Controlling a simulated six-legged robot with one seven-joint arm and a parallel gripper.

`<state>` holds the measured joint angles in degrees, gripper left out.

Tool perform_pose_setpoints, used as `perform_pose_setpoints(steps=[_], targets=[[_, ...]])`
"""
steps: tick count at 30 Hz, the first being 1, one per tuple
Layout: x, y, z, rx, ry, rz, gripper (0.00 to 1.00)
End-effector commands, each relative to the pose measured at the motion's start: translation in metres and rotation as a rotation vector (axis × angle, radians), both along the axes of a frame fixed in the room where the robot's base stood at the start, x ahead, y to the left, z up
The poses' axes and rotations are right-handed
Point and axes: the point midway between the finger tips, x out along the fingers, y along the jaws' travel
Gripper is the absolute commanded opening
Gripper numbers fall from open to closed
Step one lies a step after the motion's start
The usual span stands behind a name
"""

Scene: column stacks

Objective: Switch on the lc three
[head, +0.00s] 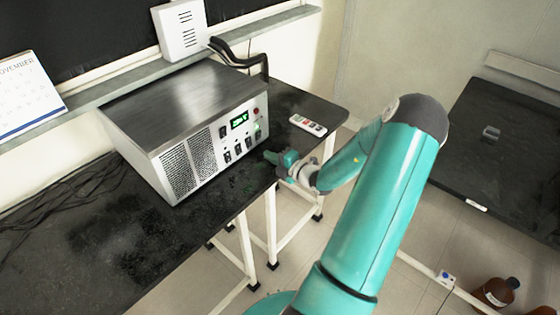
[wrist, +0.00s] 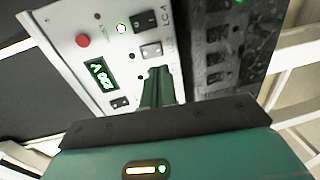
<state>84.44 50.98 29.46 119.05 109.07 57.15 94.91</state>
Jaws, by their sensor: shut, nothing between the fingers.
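A metal power unit (head: 190,120) stands on the black bench. Its front panel has a green lit display (head: 240,120), a red button (head: 256,110) and several switches (head: 238,150). In the wrist view the panel (wrist: 75,20) shows close up, with the red button (wrist: 82,40), the display (wrist: 100,74), a black switch (wrist: 144,20) labelled LC with a number I cannot read surely, and a grey-looking switch (wrist: 150,50). I cannot tell which switch is LC three. My gripper (head: 268,155) is shut and empty, its tips (wrist: 158,72) close to the panel's lower switches; contact is unclear.
A remote-like white item (head: 308,125) lies on the bench (head: 150,240) right of the unit. Another black table (head: 500,140) stands at right, with brown bottles (head: 495,292) on the floor.

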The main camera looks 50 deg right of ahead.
Motion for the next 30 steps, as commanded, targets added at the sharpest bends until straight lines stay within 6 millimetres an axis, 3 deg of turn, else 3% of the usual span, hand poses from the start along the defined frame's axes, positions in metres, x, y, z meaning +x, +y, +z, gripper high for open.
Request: perform_pose_setpoints(steps=[6,12,30], targets=[[0.043,0.002,-0.005,0.001,-0.002,0.003,0.0],[0.067,0.002,-0.008,0.0,-0.001,0.001,0.0],[0.076,0.002,-0.01,0.0,-0.001,0.001,0.0]])
